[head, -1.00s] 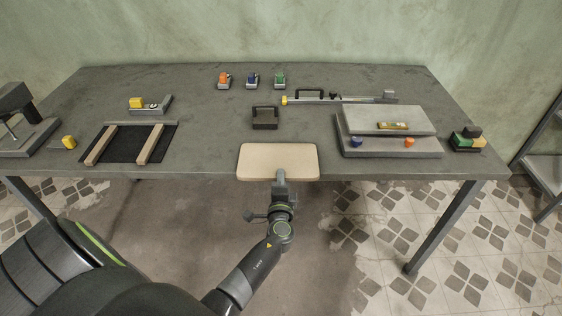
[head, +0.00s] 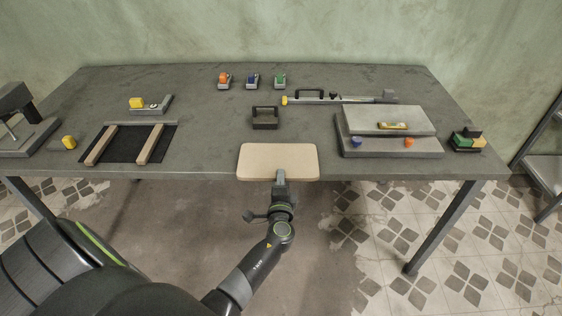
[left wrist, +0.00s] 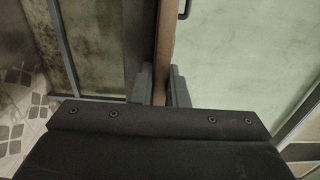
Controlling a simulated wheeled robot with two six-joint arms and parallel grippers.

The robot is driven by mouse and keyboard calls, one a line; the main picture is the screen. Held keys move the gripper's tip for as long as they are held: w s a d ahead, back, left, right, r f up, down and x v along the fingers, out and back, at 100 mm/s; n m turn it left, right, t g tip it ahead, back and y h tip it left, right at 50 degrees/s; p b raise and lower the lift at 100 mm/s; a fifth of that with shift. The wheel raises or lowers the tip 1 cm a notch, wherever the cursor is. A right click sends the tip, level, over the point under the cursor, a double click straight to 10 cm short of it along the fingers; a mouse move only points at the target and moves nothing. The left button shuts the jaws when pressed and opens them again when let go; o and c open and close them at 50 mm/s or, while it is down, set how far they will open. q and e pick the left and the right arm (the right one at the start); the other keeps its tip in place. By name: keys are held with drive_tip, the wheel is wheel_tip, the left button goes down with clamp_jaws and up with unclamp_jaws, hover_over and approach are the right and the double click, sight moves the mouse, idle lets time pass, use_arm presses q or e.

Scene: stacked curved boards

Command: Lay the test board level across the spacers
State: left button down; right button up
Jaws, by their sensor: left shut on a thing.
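The test board (head: 277,160) is a pale tan, round-cornered board at the table's front edge, near the middle in the head view. My left gripper (head: 281,178) is shut on its near edge. In the left wrist view the board (left wrist: 165,45) shows edge-on as a brown strip between the two fingers (left wrist: 155,88). Whether the board touches the table cannot be told. The spacers are two light wooden strips, a left one (head: 101,145) and a right one (head: 151,144), lying apart on a black mat (head: 126,145) at the left. My right gripper is not in view.
A grey stepped slab (head: 390,149) with a small level (head: 392,125) on it stands to the right. A dark open caddy (head: 265,118) stands behind the board. A grey bracket with a yellow block (head: 137,103) stands behind the mat. The table between mat and board is clear.

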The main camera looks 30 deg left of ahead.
sight(280, 165)
use_arm(q)
drive_tip(key=shift+r+p, duration=0.35)
drive_tip(key=shift+r, duration=0.3)
idle(0.6)
drive_tip(key=shift+r, duration=0.1)
drive_tip(key=shift+r+p, duration=2)
drive_tip(key=shift+r, duration=0.45)
drive_tip(key=shift+a, duration=0.1)
